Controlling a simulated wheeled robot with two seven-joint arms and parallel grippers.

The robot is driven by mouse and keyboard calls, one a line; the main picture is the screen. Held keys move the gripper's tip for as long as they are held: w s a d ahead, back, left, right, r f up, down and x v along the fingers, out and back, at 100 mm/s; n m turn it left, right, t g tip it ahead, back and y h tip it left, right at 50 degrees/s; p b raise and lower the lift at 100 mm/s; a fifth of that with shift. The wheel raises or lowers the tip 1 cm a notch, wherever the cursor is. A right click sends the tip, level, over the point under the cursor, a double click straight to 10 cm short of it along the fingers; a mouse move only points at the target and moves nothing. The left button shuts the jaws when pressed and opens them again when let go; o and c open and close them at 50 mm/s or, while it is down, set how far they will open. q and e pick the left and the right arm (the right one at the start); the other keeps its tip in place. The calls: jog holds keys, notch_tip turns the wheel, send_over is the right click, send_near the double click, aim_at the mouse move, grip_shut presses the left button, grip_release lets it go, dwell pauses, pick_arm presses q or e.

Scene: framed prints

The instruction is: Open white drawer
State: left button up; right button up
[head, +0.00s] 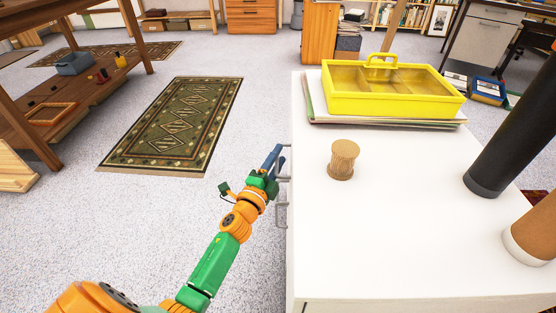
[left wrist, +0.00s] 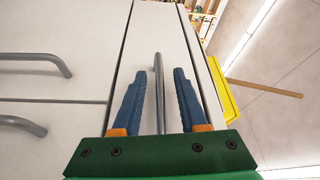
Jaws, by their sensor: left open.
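The white drawer (left wrist: 133,62) is one of several flat fronts on the side of a white cabinet (head: 320,240), and it looks flush with its neighbours. Its grey bar handle (left wrist: 159,100) stands out from the front. My left gripper (head: 276,158) is at the cabinet's left side, near the upper handles. In the left wrist view my left gripper (left wrist: 159,78) is open, with one blue finger on each side of the handle. The handle lies between the fingers with gaps visible. My right gripper is not in view.
Two more grey handles (left wrist: 40,60) sit on neighbouring fronts. On the cabinet top are a yellow caddy (head: 345,103) on flat sheets, a ribbed tan cylinder (head: 343,160), a dark tall vessel (head: 515,125) and a tan-and-white vessel (head: 535,232). Carpet left of the cabinet is clear around a patterned rug (head: 178,123).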

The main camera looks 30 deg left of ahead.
pick_arm(q)
grip_shut()
dwell(1.4)
